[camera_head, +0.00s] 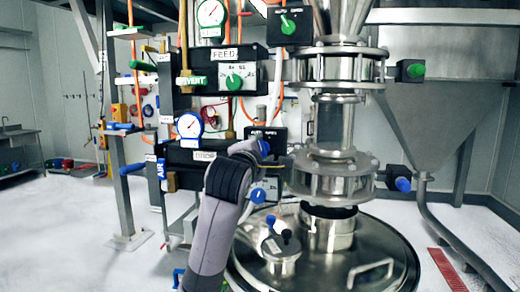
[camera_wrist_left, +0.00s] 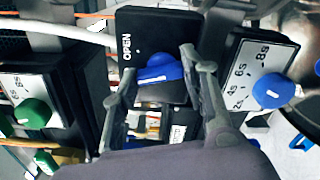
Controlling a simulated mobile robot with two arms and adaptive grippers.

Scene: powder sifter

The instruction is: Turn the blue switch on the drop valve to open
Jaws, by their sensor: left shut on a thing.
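The blue switch (camera_wrist_left: 158,72) sits on a black box (camera_wrist_left: 148,28) marked OPEN at its upper left in the left wrist view. The switch lies nearly sideways in that view, with a white mark near its left end. My left gripper (camera_wrist_left: 160,62) is shut on the switch, one finger on each side. In the head view my left arm comes up from below, and its gripper (camera_head: 262,148) is at the black box (camera_head: 262,131) left of the metal valve column. The gripper partly hides the switch there. My right gripper is not in view.
A blue dial (camera_wrist_left: 273,92) with a seconds scale is close on the right in the wrist view, and a green dial (camera_wrist_left: 38,112) is on the left. Pressure gauges (camera_head: 190,125) stand nearby. A steel vessel lid (camera_head: 385,245) lies below the metal column (camera_head: 335,125).

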